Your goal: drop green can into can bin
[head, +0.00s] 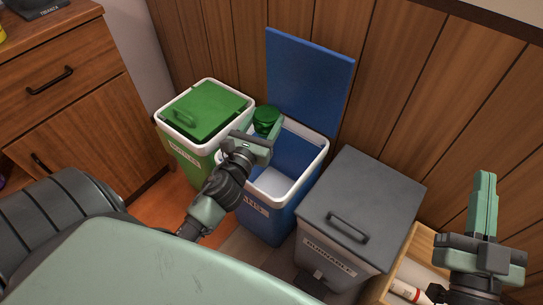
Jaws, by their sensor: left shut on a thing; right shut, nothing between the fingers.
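A green can (266,118) is held by my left gripper (268,132), which is shut on it. The can is above the back left rim of the blue bin (268,222). The blue bin stands open with its blue lid (310,80) raised against the wall. Its label is partly hidden, so I cannot read it in full. My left arm crosses the bin's front left corner. My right gripper (484,190) is shut and empty at the right, above a wooden box.
A green bin (203,115) with a closed lid stands left of the blue bin. A grey bin (358,212) with a closed lid stands right of it. The wooden box (424,240) holds a white and red item (408,291). A wooden cabinet (75,100) is at the left.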

